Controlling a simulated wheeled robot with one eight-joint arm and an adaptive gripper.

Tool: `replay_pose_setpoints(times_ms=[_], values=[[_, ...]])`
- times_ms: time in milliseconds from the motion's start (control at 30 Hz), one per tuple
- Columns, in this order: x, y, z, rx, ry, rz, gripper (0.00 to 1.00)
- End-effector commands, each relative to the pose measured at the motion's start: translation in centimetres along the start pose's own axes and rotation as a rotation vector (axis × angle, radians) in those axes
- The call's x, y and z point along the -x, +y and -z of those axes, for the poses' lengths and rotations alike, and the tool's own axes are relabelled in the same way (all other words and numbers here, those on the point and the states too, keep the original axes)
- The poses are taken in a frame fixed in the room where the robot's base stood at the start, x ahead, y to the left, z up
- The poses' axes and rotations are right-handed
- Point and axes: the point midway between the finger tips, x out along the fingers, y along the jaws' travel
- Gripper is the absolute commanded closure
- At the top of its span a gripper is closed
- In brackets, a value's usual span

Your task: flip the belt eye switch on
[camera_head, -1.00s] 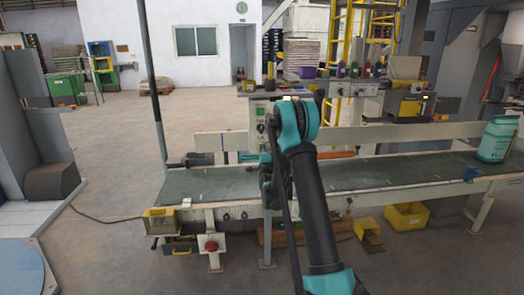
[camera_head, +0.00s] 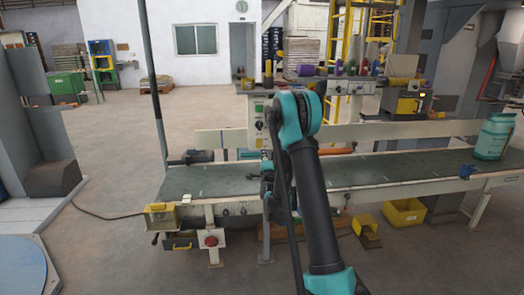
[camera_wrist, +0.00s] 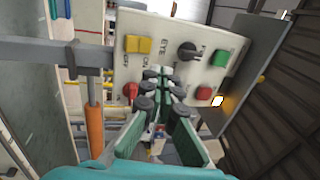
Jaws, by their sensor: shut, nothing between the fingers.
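The control panel (camera_wrist: 170,25) is a white plate facing my wrist camera, appearing turned sideways; it also shows in the head view (camera_head: 258,118). A yellow switch (camera_wrist: 138,44) with an EYE label beside it and small ON/OFF lettering sits on its left part. Its on or off position cannot be told. A black knob (camera_wrist: 188,51), a green button (camera_wrist: 222,57), a red button (camera_wrist: 203,93) and a red switch (camera_wrist: 131,92) share the panel. My gripper (camera_wrist: 160,76) is shut and empty, its tips in front of the panel, right of and below the yellow switch. Contact cannot be judged.
A grey bar (camera_wrist: 50,52) and an orange cylinder (camera_wrist: 95,130) lie left of my gripper. The conveyor belt (camera_head: 390,170) runs below the panel, with a teal container (camera_head: 494,138) at its right. Yellow bins (camera_head: 405,213) stand on the floor beneath.

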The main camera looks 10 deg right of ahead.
Motion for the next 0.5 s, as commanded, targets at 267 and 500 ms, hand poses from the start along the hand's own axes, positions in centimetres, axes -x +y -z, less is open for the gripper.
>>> replay_pose_setpoints(times_ms=[267,500], values=[[3.2,-0.8,0.0,0.001,0.000,0.000,1.00],[3.6,-0.8,0.0,0.001,0.000,0.000,1.00]])
